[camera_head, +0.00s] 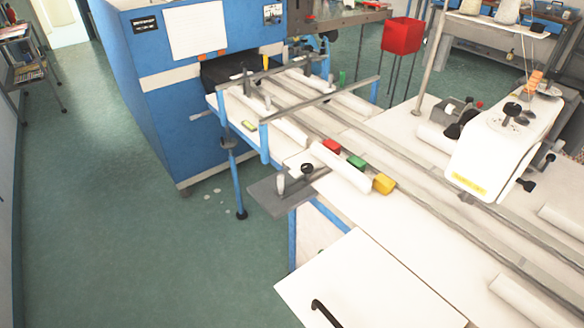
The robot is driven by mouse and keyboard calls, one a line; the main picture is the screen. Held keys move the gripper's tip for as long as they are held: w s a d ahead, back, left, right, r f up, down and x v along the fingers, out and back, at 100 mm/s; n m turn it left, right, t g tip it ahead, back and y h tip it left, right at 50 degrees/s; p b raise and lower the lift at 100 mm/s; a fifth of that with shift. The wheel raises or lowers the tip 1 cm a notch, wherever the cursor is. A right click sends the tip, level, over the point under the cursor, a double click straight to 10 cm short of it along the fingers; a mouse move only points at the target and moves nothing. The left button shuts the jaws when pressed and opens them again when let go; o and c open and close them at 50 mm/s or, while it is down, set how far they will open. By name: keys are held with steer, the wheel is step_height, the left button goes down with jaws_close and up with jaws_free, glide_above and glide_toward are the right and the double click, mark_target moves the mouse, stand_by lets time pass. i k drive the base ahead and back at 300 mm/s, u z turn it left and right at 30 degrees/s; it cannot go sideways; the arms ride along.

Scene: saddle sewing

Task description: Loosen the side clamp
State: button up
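A grey plate (268,201) juts from the left side of the long white work table (420,245). A small upright white handle (280,183) and a black round knob (307,169) stand at this plate. This may be the side clamp, but I cannot tell for sure, nor whether it is tight or loose. My gripper is not in view.
Red, green and yellow blocks (383,184) lie on the table beside a white roll (341,167). A white sewing machine (500,150) stands at right. A blue cabinet machine (180,80) stands behind. A white panel with a black handle (327,313) is in front.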

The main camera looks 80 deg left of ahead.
mark_target(307, 169)
steer(key=u, duration=2.8)
steer(key=k, duration=0.65)
steer(key=u, duration=0.55)
steer(key=i, duration=0.65)
steer(key=u, duration=0.4)
